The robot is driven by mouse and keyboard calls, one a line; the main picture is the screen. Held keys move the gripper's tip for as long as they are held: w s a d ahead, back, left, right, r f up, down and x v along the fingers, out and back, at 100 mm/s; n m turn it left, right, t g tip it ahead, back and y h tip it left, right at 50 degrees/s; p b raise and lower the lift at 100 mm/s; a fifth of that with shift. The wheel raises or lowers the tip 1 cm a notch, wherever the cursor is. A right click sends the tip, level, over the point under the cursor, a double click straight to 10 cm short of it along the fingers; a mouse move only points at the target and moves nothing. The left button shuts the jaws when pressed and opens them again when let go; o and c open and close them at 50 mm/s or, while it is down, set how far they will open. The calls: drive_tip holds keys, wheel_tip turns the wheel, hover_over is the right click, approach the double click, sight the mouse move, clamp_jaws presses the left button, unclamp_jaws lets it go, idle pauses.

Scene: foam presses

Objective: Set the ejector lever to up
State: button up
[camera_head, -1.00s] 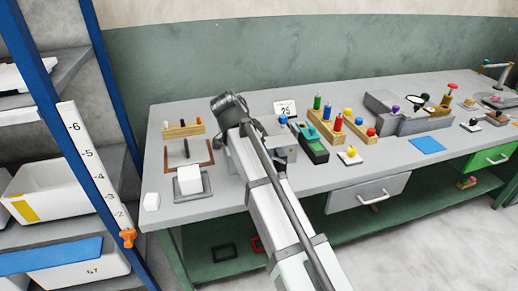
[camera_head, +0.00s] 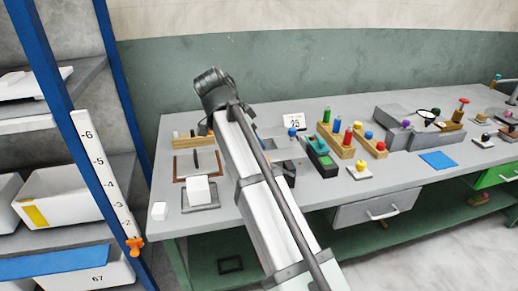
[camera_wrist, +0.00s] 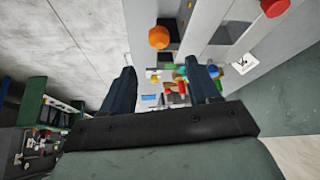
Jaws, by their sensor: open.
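I cannot tell for certain which part is the ejector lever. A dark upright piece (camera_head: 195,159) stands at a brown-framed plate on the left of the bench. A grey machine (camera_head: 286,168) is largely hidden behind my arm. In the wrist view an orange knob (camera_wrist: 158,37) and a red knob (camera_wrist: 275,8) show above and beyond my fingers. My gripper (camera_wrist: 164,74) is open, with nothing between its fingers. In the head view the end of my arm is raised over the back left of the bench, and its fingers cannot be made out.
A blue shelf post (camera_head: 62,90) stands left.

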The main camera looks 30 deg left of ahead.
drive_tip(key=shift+v, duration=1.15)
